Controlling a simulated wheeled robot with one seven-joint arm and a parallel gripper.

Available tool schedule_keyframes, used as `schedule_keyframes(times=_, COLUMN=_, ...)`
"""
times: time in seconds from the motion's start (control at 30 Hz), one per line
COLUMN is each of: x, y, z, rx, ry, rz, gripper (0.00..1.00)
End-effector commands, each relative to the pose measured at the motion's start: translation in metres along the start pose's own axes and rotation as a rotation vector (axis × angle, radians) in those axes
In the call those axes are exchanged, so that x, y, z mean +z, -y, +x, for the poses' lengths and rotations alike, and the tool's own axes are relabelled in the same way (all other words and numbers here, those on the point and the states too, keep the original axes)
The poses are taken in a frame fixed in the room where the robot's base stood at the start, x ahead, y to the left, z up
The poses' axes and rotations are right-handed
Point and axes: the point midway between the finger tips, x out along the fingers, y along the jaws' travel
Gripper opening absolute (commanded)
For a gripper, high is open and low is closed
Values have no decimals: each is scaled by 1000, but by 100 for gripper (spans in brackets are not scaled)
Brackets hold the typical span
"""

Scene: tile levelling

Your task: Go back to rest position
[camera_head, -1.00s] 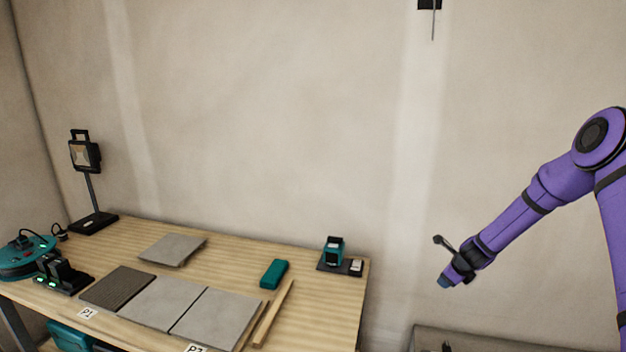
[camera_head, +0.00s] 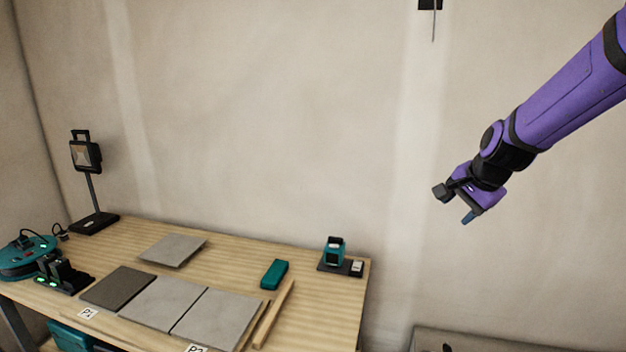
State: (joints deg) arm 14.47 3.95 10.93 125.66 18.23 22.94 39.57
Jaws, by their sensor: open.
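My gripper (camera_head: 455,205) is in the air at the right, in front of the bare wall. It is well above and to the right of the wooden table (camera_head: 330,312). Its two fingers are apart and nothing shows between them. My purple arm reaches in from the upper right edge, and its upper links are outside the view.
On the table are a dark tile (camera_head: 118,288), two grey tiles (camera_head: 165,302) (camera_head: 217,318), a loose tile (camera_head: 173,250), a teal block (camera_head: 274,274), a wooden strip (camera_head: 273,315), a teal device (camera_head: 334,252) and a lamp (camera_head: 86,155). A grey surface (camera_head: 500,342) is at lower right.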

Motion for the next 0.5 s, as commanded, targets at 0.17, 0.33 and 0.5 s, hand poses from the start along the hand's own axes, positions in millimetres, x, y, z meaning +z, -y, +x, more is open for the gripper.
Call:
schedule_keyframes(times=0.17, x=31, y=-16, z=-59, rx=16, ry=-9, rz=-215, gripper=53)
schedule_keyframes(times=0.33, x=58, y=-40, z=-107, rx=37, ry=-15, rz=-408, gripper=53)
schedule_keyframes(times=0.5, x=84, y=-71, z=-149, rx=58, ry=-20, rz=-594, gripper=53)
